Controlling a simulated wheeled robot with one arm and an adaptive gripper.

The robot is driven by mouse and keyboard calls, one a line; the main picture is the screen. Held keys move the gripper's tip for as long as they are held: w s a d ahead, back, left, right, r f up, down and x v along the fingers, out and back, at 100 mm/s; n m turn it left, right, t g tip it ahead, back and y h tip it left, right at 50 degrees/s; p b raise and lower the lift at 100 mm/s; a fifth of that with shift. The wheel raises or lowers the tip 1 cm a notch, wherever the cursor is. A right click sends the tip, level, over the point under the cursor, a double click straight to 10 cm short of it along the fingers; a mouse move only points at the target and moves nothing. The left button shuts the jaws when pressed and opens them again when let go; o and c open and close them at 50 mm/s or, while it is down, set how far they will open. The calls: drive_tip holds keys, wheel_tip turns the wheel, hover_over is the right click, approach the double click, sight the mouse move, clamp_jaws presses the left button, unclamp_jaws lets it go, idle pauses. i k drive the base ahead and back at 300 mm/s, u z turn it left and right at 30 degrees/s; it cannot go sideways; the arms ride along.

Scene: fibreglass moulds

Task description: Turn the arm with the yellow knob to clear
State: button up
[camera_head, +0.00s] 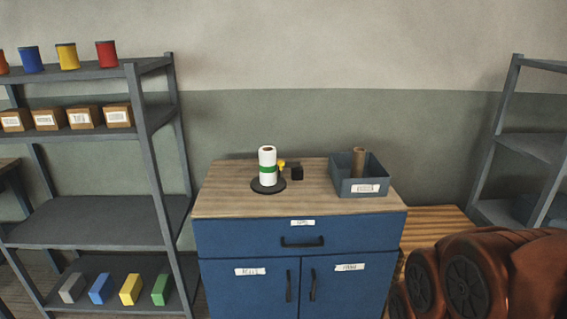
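A white roll (267,157) with a green band stands upright on a round black base (269,188) on the cabinet's wooden top. The small yellow knob (281,163) shows at the right side of the roll, near the green band. The arm that carries it is too small to make out clearly; whether it touches the roll I cannot tell.
A grey-blue bin (358,187) with a brown tube (358,161) in it stands right of the roll on the blue cabinet (240,240). The worktop's front left (225,203) is clear. A loaded shelf rack (80,222) stands left, another rack (530,146) right.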

sight(282, 164)
drive_tip(key=u, duration=0.6)
drive_tip(key=i, duration=1.4)
drive_tip(key=u, duration=0.15)
